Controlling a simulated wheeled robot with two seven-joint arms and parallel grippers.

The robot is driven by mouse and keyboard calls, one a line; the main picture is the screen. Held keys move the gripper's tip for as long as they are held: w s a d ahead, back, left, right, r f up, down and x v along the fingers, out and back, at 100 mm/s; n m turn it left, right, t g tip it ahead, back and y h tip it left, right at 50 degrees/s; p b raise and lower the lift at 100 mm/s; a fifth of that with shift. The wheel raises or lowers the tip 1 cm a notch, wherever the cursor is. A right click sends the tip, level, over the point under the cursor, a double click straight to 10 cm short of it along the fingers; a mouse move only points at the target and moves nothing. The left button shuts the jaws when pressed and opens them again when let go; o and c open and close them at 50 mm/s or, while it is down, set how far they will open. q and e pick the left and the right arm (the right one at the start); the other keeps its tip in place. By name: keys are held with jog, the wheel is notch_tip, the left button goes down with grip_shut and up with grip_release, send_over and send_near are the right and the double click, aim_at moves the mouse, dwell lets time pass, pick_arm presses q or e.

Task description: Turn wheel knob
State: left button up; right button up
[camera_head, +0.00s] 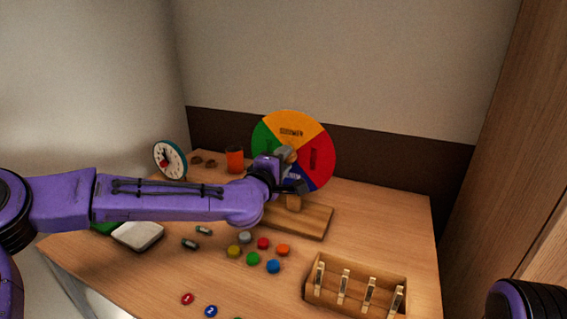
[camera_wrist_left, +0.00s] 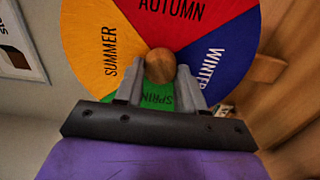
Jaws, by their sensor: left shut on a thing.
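The season wheel (camera_head: 297,127) stands upright on a wooden base (camera_head: 312,221) towards the back of the table, with yellow, red, blue and green sectors. In the left wrist view the wheel (camera_wrist_left: 198,25) shows the words SUMMER, AUTUMN, WINTER and part of SPRING. The round wooden knob (camera_wrist_left: 160,65) is at its centre, between the fingers of my left gripper (camera_wrist_left: 160,85), which is shut on it. In the head view the left gripper (camera_head: 290,169) covers part of the wheel. Only a piece of my right arm shows at the lower right; its gripper is out of view.
Several coloured discs (camera_head: 253,258) lie in front of the base. A wooden box with clothespins (camera_head: 355,290) is at the front right. A white tray (camera_head: 137,235) is at the left.

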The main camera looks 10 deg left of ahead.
dwell(0.5)
pick_arm(q)
jog(key=o, duration=1)
jog(key=s, duration=0.3)
jog(key=s+a, duration=0.1)
jog(key=s, duration=0.3)
jog(key=s+a, duration=0.1)
jog(key=s, duration=0.2)
jog(key=shift+s, duration=0.2)
jog(key=shift+f, duration=0.1)
